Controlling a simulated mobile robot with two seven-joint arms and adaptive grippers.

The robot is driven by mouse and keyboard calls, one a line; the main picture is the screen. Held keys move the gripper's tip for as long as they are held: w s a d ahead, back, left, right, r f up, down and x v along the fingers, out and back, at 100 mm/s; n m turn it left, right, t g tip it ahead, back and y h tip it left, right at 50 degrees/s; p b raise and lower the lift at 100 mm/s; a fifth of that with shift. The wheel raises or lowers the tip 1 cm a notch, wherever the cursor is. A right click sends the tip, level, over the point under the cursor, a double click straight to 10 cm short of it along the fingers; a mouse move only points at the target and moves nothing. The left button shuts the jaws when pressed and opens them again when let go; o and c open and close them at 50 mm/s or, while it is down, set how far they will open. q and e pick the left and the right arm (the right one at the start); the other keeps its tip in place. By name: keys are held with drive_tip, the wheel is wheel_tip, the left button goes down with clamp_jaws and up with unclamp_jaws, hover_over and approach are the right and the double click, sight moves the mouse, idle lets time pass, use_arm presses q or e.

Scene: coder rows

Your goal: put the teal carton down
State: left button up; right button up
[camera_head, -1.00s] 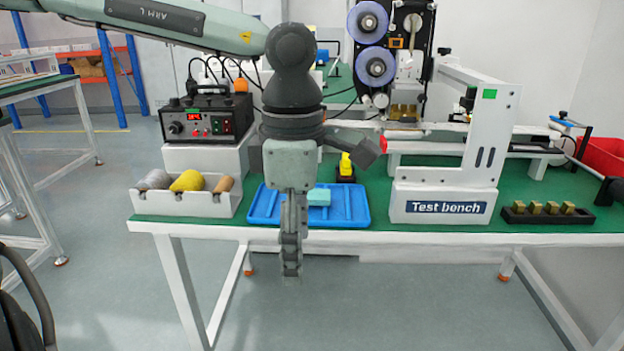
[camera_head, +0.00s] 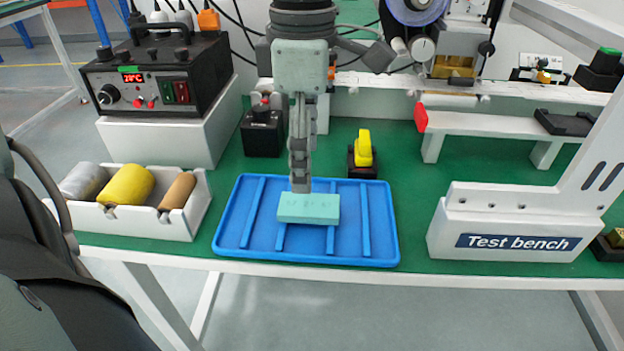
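The teal carton (camera_head: 308,209) is a small flat block on the blue ribbed tray (camera_head: 382,252), near its middle.
A white bin (camera_head: 142,222) with several rolls stands left of the tray, below a black control box (camera_head: 162,85). A yellow-topped black piece (camera_head: 363,152) stands just behind the tray. The white Test bench fixture (camera_head: 510,222) is close on the right.

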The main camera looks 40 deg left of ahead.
use_arm(q)
drive_tip(key=shift+w+a+f, duration=0.1)
drive_tip(key=shift+w, duration=0.05)
drive_tip(key=shift+f, duration=0.35)
wheel_tip(320, 180, down, 7)
drive_tip(key=shift+r+p, duration=0.1)
drive_tip(key=shift+p, duration=0.2)
use_arm(e)
drive_tip(key=shift+a+f, duration=0.15)
drive_tip(key=shift+f, duration=0.55)
use_arm(q)
drive_tip(key=shift+c, duration=0.6)
drive_tip(key=c, duration=0.9)
drive_tip(key=shift+o, duration=0.2)
wheel_tip(320, 180, up, 21)
wheel_tip(320, 180, up, 7)
hover_over(306, 204)
drive_tip(key=shift+p, duration=0.3)
use_arm(e)
drive_tip(key=shift+s+f, duration=0.3)
drive_tip(key=shift+f, duration=0.25)
drive_tip(key=shift+s+f, duration=0.3)
drive_tip(key=shift+f, duration=0.25)
